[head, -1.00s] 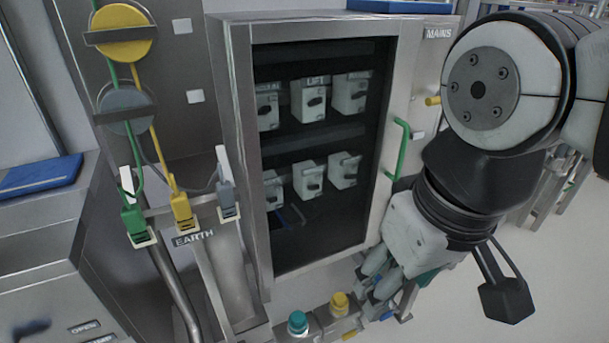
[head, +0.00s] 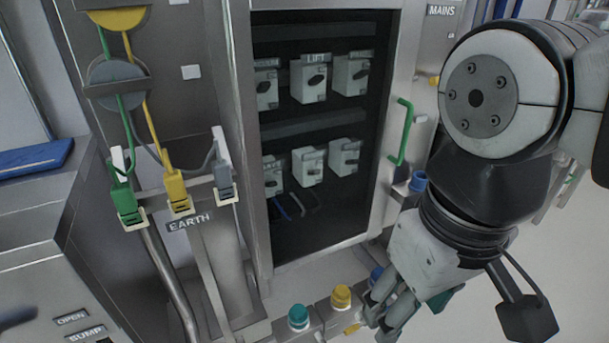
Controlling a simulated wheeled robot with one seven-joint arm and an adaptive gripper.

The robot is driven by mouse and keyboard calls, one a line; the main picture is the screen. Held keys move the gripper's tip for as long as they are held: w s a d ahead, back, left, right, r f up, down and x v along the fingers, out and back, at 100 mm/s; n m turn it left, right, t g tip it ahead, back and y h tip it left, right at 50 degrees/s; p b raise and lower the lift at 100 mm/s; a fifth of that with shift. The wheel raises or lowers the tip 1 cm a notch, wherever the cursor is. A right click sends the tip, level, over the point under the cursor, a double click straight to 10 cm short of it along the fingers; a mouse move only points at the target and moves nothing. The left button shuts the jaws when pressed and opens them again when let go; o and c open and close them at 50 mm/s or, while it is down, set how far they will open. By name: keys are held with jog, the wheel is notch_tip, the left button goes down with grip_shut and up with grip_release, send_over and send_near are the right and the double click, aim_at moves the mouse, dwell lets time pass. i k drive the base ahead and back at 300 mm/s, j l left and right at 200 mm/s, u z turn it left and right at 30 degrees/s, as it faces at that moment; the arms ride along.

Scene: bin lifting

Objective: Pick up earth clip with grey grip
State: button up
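The earth clip with the grey grip (head: 223,182) sits in the rightmost slot of the clip rack above the EARTH label (head: 189,222). Its grey cable loops up to the left. The yellow clip (head: 177,190) and the green clip (head: 127,203) sit beside it to the left. My gripper (head: 375,318) is at the lower right of the clips, well apart from them and pointing down-left. Its fingers are partly hidden and seen at an angle, so I cannot tell whether they are open or shut.
An open cabinet (head: 232,130) with several switch boxes stands behind, with a green handle (head: 401,132) at its right. Teal (head: 299,317) and yellow (head: 341,296) knobs stand low in front. A console (head: 45,265) marked OPEN is at the left. A blue knob (head: 417,181) is beside my arm.

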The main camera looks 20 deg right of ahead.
aim_at(223, 177)
jog(key=i+j, duration=0.15)
jog(key=j, duration=0.25)
jog(key=i+j, duration=0.2)
jog(key=j, duration=0.15)
jog(key=i+j, duration=0.15)
jog(key=j, duration=0.25)
jog(key=i+j+u, duration=0.1)
jog(key=j, duration=0.3)
jog(key=i, duration=0.1)
